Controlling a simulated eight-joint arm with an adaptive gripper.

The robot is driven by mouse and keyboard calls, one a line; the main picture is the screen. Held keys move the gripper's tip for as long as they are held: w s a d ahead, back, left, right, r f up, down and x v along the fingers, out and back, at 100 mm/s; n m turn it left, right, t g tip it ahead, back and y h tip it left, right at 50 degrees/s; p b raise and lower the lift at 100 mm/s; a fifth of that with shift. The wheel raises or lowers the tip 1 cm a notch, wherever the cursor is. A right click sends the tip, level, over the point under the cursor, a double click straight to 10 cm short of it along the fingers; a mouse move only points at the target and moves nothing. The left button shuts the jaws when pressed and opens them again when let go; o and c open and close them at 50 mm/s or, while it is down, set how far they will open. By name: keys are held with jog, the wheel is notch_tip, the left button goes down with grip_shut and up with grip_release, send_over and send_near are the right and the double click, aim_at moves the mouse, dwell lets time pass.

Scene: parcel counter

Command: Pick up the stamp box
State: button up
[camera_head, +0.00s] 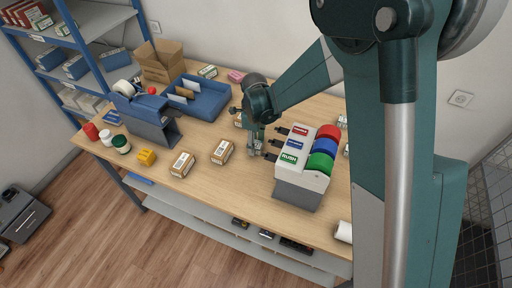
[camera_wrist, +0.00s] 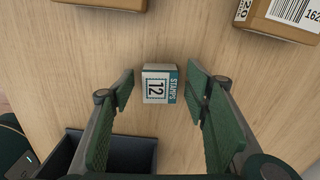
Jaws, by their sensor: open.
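The stamp box (camera_wrist: 158,84) is a small white and teal box marked "STAMPS 12". It lies on the wooden counter in the middle of the wrist view. My gripper (camera_wrist: 161,80) is open, with one green-padded finger to the left of the box and one to the right. Gaps show between the box and both fingers, and nothing is held. In the head view my gripper (camera_head: 257,142) points down over the counter, left of the label dispenser. I cannot make out the stamp box clearly there.
Two brown parcels, one (camera_head: 182,164) and another (camera_head: 222,152), lie left of my gripper. The dispenser (camera_head: 302,186) with red, blue and green rolls stands close on the right. A blue tray (camera_head: 207,108) and an open carton (camera_head: 160,68) are farther back.

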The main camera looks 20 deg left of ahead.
jog(key=shift+f, duration=0.4)
jog(key=c, duration=1)
jog(key=shift+r, duration=0.15)
jog(key=shift+r, duration=4.9)
